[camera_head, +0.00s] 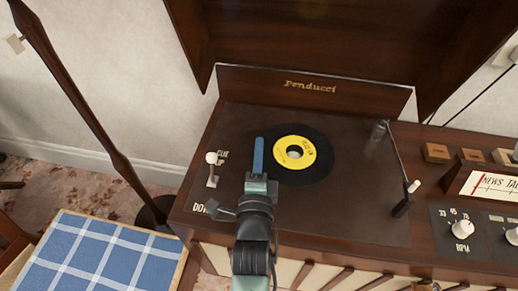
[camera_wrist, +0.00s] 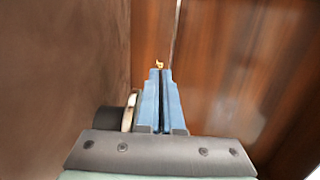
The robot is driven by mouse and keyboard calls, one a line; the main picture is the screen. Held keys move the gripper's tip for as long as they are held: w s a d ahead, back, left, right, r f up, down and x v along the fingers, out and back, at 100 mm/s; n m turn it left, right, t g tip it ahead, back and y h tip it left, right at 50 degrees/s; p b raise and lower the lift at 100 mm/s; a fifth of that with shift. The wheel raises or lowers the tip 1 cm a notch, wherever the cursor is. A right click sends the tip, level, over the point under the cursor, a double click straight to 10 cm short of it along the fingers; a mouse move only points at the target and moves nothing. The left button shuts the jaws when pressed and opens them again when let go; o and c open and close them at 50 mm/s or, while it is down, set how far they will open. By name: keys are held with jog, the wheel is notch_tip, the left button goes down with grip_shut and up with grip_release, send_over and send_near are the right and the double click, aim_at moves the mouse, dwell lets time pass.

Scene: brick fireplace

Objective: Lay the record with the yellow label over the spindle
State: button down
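The record with the yellow label (camera_head: 318,166) lies flat on the dark deck of the record player, black side visible around the label. A pale round area shows in its centre hole; I cannot tell whether this is the spindle. The black piece with a pale rim left of the fingers is not clear.
The tonearm (camera_head: 396,160) stands to the record's right. A white-knobbed cue lever (camera_head: 212,170) stands left of my gripper. The raised lid and back panel (camera_head: 350,94) bound the deck behind. The RPM knob (camera_head: 460,229) is at right.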

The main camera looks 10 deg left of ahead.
jog(key=shift+f+b, duration=1.05)
dwell(2.3)
jog(key=c, duration=1)
grip_release()
jog(key=s, duration=0.4)
jog(key=s+d+p, duration=0.1)
jog(key=s, duration=0.8)
jog(key=shift+d+p, duration=0.3)
jog(key=shift+p, duration=0.05)
jog(key=shift+w, duration=0.1)
jog(key=o, duration=0.6)
jog(key=shift+c, duration=0.2)
